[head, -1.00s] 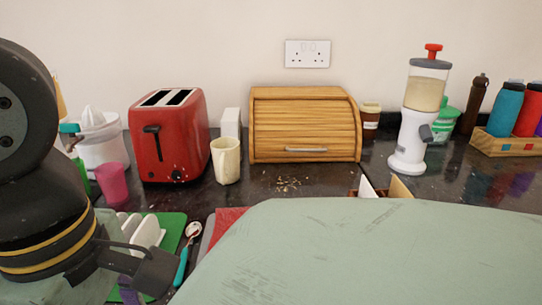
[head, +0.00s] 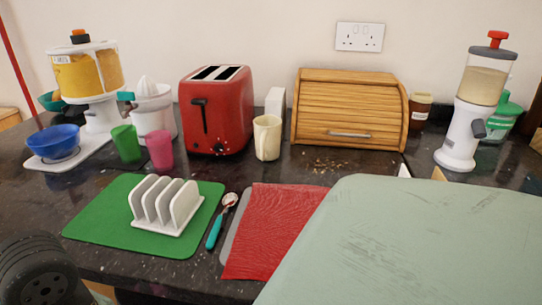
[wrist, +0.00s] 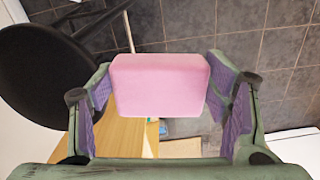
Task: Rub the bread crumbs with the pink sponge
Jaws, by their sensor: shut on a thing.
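The pink sponge (wrist: 160,88) is held between the purple-padded fingers of my gripper (wrist: 160,78) in the wrist view. The gripper is shut on it, and the sponge is up in the air with floor tiles seen beyond. The bread crumbs (head: 325,165) are a small scattered patch on the dark counter in the head view, just in front of the wooden bread bin (head: 350,110). Neither the sponge nor my gripper shows in the head view; only a dark part of my arm shows at the lower left.
A cream mug (head: 267,138) and red toaster (head: 215,112) stand left of the crumbs. A white toast rack (head: 168,205) on a green mat, a teal-handled spoon (head: 214,231) and a red cloth (head: 265,230) lie nearer. A large pale green surface (head: 420,245) fills the lower right.

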